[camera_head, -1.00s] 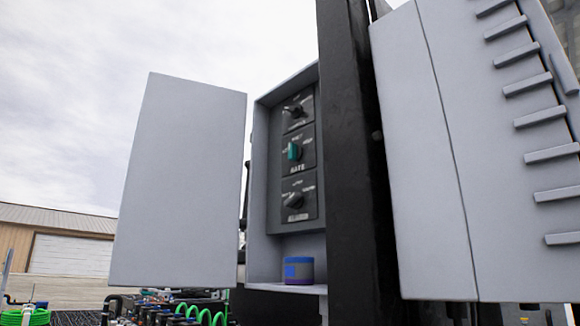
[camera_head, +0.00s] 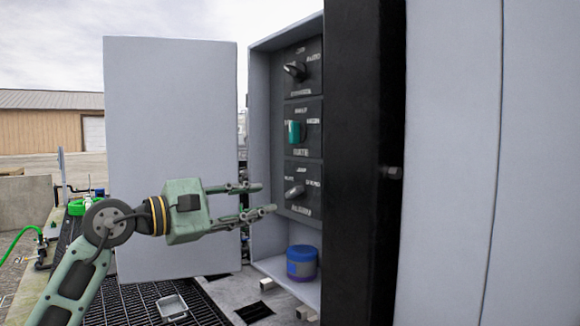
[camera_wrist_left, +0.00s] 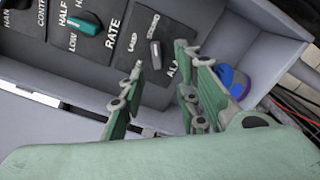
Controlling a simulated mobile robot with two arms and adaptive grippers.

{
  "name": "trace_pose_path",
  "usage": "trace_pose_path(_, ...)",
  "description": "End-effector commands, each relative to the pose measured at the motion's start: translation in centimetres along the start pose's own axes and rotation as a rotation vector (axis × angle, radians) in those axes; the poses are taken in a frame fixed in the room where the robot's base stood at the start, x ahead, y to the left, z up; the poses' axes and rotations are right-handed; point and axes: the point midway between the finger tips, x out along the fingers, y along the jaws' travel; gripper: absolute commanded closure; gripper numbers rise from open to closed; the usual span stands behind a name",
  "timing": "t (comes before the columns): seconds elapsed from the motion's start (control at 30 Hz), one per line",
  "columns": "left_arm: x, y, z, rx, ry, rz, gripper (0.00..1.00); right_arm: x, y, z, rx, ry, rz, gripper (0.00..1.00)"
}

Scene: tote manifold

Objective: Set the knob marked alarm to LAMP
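My right gripper is not in view.
A teal knob (camera_head: 295,132) marked RATE and another dark knob (camera_head: 296,70) sit above. A blue container (camera_head: 301,263) stands on the cabinet floor (camera_head: 268,262). The open door (camera_head: 170,110) is left, behind my arm; a black post (camera_head: 358,160) stands close on the right.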

Motion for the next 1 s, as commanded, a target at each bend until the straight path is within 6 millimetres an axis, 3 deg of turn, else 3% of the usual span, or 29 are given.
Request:
trace_pose_path(0.1, 0.9, 0.8, 0.1, 0.016, 0.011, 0.004, 0.70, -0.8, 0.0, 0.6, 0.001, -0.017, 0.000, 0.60)
trace_pose_path(0.5, 6.8, 0.7, 0.1, 0.012, 0.008, 0.005, 0.70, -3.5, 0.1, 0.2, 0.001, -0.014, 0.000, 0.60)
trace_pose_path(0.9, 7.7, 0.5, -0.1, 0.014, 0.009, 0.004, 0.70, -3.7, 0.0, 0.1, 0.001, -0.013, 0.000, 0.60)
trace_pose_path(1.0, 7.7, 0.5, -0.1, 0.014, 0.009, 0.004, 0.78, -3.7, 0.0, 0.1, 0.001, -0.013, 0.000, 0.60)
